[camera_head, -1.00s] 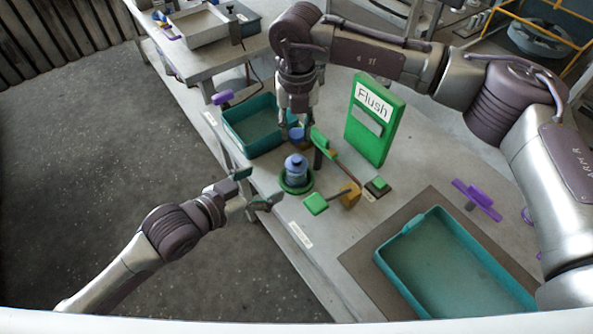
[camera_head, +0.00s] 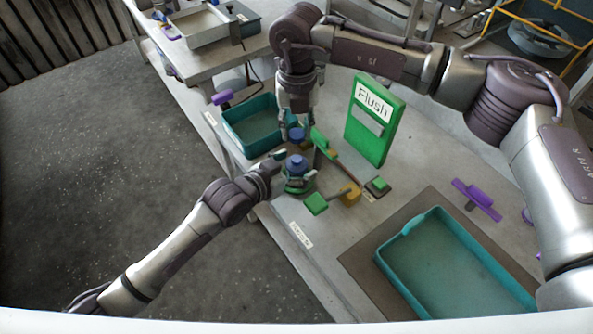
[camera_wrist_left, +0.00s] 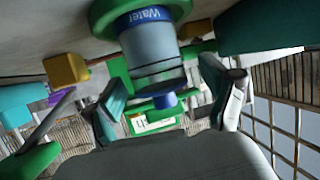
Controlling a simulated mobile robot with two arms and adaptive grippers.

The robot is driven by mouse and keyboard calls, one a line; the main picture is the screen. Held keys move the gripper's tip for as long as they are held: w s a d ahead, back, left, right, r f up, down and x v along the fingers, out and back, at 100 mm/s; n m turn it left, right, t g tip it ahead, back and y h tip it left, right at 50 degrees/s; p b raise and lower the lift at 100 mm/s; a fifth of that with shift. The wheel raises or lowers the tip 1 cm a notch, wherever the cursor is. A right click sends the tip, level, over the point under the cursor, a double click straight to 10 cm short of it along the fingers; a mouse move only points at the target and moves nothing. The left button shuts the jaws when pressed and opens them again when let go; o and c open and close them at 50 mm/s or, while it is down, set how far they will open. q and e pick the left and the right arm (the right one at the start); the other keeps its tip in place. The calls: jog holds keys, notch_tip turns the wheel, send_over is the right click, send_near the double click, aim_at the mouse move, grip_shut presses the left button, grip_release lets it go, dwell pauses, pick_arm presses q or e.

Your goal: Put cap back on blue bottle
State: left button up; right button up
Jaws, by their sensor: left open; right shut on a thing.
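The blue bottle (camera_head: 296,167) stands upright in a green round holder (camera_head: 300,189) on the table. In the left wrist view the bottle (camera_wrist_left: 152,62), with its blue "Water" label, appears upside down between the fingers. My left gripper (camera_head: 292,177) is open, with its fingers on either side of the bottle; its fingers also show in the left wrist view (camera_wrist_left: 170,102). My right gripper (camera_head: 296,122) points down behind the bottle and is shut on the blue cap (camera_head: 297,134), partly hidden by the fingers.
A teal bin (camera_head: 250,128) stands behind left, and a larger teal tray (camera_head: 455,265) at the front right. A green "Flush" panel (camera_head: 372,125) stands upright behind. Beside the bottle are a green-handled valve (camera_head: 316,204) and a yellow block (camera_head: 350,194).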

pick_arm(q)
jog(key=shift+c, duration=0.2)
grip_shut()
pick_arm(e)
send_over(296, 157)
jog(key=shift+f, duration=2.5)
jog(key=shift+f, duration=0.9)
jog(key=shift+f, duration=0.55)
